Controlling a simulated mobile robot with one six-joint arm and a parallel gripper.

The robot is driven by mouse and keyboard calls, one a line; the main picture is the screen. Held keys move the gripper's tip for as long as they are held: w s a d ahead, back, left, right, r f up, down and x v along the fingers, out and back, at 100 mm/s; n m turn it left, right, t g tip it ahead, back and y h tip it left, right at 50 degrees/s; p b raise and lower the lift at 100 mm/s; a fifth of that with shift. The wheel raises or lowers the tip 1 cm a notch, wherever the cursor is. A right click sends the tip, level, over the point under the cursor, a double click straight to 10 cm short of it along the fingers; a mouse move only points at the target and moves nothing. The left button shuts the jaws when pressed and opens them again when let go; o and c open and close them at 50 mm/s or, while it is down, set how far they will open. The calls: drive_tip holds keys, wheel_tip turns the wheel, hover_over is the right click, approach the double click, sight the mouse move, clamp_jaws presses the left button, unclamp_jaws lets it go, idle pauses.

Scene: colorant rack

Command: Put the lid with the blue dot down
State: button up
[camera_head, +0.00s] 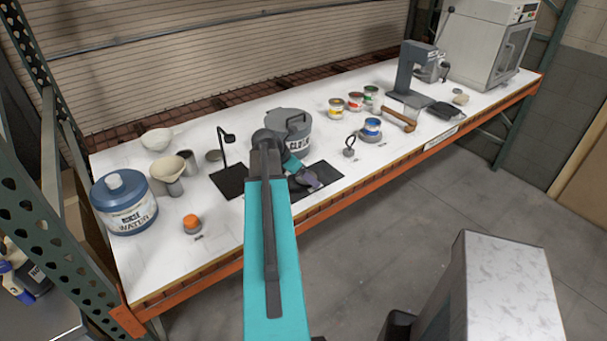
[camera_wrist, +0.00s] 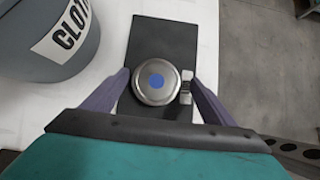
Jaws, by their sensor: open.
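The lid with the blue dot (camera_wrist: 157,83) is a round silver metal disc with a blue spot in its middle. In the wrist view it lies on a black mat (camera_wrist: 150,34). My gripper (camera_wrist: 158,82) is open, with one purple finger on each side of the lid. A small gap shows beside the lid on both sides, though I cannot tell the height of the fingers over the mat. In the head view my gripper (camera_head: 306,180) is over the black mat (camera_head: 326,173) near the table's front edge, and my arm hides most of the lid there.
A grey bin marked "CLOTH" (camera_head: 291,128) stands just behind my gripper. A second black pad (camera_head: 230,181) with a thin stand is to the left. Small paint cans (camera_head: 355,101) stand to the right.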

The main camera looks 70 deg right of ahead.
drive_tip(key=b+v, duration=0.3)
drive_tip(key=v, duration=0.9)
drive_tip(key=shift+r, duration=0.25)
idle(0.7)
